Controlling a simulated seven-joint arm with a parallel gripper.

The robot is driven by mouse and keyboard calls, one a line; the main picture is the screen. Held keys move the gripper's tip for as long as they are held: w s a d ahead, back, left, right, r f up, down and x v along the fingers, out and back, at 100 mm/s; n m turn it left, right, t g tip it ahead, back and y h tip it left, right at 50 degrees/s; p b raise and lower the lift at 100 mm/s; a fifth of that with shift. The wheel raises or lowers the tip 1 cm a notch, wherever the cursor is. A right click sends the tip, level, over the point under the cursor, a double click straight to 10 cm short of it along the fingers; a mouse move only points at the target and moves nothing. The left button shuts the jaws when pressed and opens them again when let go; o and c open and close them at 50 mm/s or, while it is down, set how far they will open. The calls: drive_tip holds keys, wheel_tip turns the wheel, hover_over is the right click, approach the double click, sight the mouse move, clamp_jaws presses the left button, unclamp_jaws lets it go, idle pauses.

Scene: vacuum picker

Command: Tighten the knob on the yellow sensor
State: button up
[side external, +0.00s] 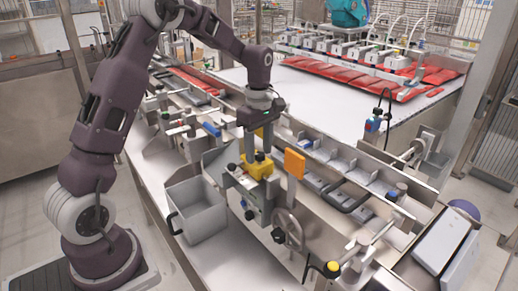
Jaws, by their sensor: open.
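The yellow sensor (258,166) is a small yellow block on the metal bracket assembly in the middle of the side external view. Its knob is too small to make out for certain. My gripper (262,133) is open, points downward and is a short way above the yellow sensor, apart from it as far as I can tell. The fingers are small in the picture, and a yellow patch shows between or behind them.
An orange plate (294,163) stands upright just right of the sensor. A grey open bin (196,209) hangs at the left. A handwheel (288,230) and a yellow-topped button (332,267) are in front. Metal rails with several clamps run behind; red packs (345,72) lie farther back.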

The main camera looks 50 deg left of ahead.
clamp_jaws()
